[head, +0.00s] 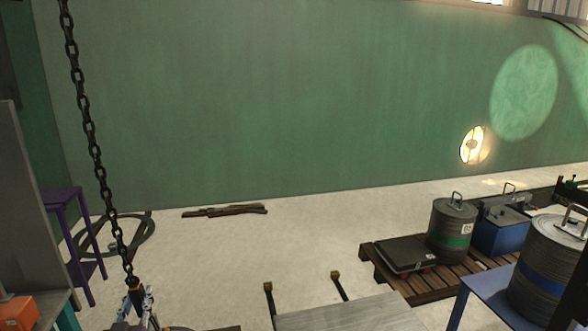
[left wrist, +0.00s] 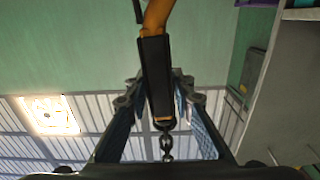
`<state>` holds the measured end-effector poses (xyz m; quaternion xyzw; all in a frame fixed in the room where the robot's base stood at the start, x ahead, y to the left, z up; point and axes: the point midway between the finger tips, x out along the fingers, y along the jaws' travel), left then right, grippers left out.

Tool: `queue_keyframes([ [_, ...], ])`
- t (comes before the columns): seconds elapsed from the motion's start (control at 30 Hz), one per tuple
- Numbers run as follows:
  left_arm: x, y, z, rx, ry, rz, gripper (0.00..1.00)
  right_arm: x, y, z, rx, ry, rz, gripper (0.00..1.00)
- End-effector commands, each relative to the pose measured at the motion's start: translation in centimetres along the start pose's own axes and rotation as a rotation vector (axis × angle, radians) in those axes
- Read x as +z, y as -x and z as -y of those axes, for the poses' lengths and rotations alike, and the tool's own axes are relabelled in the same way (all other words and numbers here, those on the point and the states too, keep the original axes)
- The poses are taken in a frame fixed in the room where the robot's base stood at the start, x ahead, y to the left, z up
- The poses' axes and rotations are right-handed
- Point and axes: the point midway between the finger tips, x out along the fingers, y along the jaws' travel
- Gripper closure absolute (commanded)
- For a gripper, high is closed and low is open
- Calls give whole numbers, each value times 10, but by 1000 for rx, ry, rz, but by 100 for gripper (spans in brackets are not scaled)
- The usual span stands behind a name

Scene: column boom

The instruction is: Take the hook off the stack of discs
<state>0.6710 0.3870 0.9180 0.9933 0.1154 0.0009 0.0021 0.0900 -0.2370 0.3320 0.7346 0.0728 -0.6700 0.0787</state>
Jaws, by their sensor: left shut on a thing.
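My left gripper (head: 138,300) is at the bottom left of the head view, at the lower end of a hanging dark chain (head: 95,150). In the left wrist view my left gripper (left wrist: 160,95) is shut on the black sleeve of the orange hook (left wrist: 157,18), with a finger on each side. The chain (left wrist: 167,148) joins the sleeve's end. The hook's tip is out of the picture, so I cannot tell whether it is in a loop. Ridged grey stacks with handles stand at right, one with a green band (head: 452,228), one with a blue band (head: 550,262).
The green-banded stack is on a wooden pallet (head: 425,292) beside a blue box (head: 500,232). The blue-banded stack is on a blue table (head: 480,290). A purple stand (head: 63,197) is at left. A grey flat top (head: 350,316) is at bottom centre. Middle floor is mostly clear.

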Motion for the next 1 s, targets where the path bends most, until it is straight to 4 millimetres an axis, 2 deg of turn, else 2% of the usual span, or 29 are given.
queue_keyframes([
  [0.1,0,0,3,-7,-6,2,100,0,0,0,0,0,0,49],
  [0.13,-6,-1,3,-4,-7,-10,100,0,0,0,0,0,0,49],
  [0.33,-12,-1,4,-6,-9,-9,100,-1,6,1,-1,0,0,49],
  [1.0,-66,-2,6,-3,-8,-18,100,-6,54,3,-4,0,-1,49],
])
